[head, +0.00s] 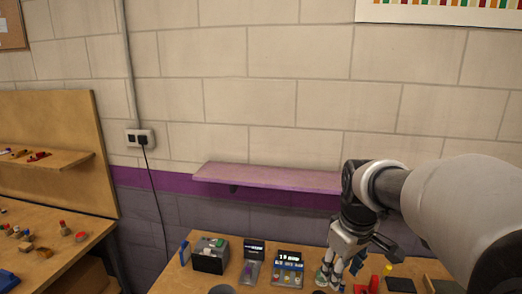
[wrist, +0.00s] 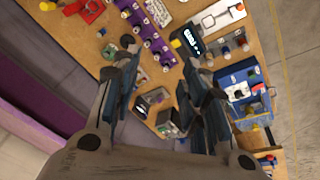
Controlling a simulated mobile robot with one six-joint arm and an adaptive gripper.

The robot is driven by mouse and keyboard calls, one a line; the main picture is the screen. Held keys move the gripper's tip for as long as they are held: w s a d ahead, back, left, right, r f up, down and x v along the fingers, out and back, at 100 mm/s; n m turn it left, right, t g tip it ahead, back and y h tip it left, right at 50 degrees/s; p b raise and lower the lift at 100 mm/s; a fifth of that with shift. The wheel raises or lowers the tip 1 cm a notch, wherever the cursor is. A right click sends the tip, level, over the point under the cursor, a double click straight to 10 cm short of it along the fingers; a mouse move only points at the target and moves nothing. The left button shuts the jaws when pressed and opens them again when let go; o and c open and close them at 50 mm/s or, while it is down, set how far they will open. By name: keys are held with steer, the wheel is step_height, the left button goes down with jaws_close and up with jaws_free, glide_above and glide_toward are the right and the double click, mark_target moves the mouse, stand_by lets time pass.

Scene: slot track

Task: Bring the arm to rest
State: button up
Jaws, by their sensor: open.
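My gripper (head: 344,270) hangs fingers-down over the back of the wooden table (head: 226,275) in the head view, just right of the middle. My arm comes in from the right and covers part of the table and wall. In the wrist view my gripper (wrist: 161,62) has its two fingers well apart with nothing held between them. Small parts on the table show below and beyond the fingers. I cannot tell how high the fingertips are above them.
A purple shelf (head: 265,178) juts from the wall close to my arm. A dark box (head: 210,255) and a blue holder (head: 287,269) stand on the table. A purple rack (wrist: 146,36) with several parts lies beyond the fingers. Another workbench (head: 55,240) is at left.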

steer(key=s+a+f+m+b, duration=0.1)
steer(key=s+m, duration=0.1)
steer(key=s, duration=0.5)
steer(key=s+a+f+m+t+b, duration=0.1)
steer(key=s+m, duration=0.1)
steer(key=s, duration=0.6)
steer(key=s+a+f+m+t+b, duration=0.1)
steer(key=s+m, duration=0.1)
steer(key=s, duration=0.6)
steer(key=shift+s+a, duration=0.15)
steer(key=shift+a, duration=0.15)
